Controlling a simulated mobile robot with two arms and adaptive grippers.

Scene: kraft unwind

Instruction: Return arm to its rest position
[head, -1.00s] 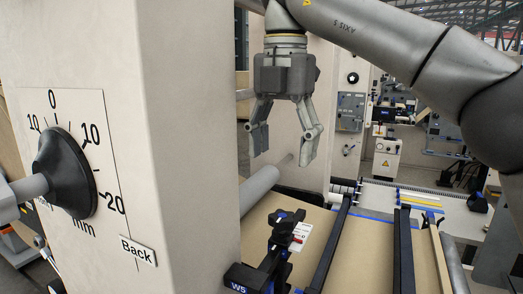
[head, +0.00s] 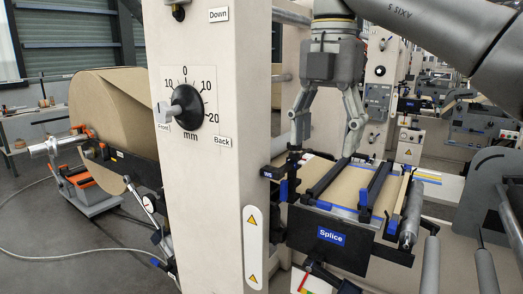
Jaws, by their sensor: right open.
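My right gripper (head: 327,128) hangs from the arm that comes in from the upper right. It points down with its two fingers spread, and nothing shows between them. In the picture it is just right of the pale machine column and above the far end of the splice table (head: 343,237). My left gripper is not in view.
The pale column (head: 223,180) carries a black knob (head: 188,107) on a mm scale. A large kraft paper roll (head: 112,105) stands at left. Rollers and a grey side plate (head: 488,185) are at right. Open floor with a cable lies at lower left.

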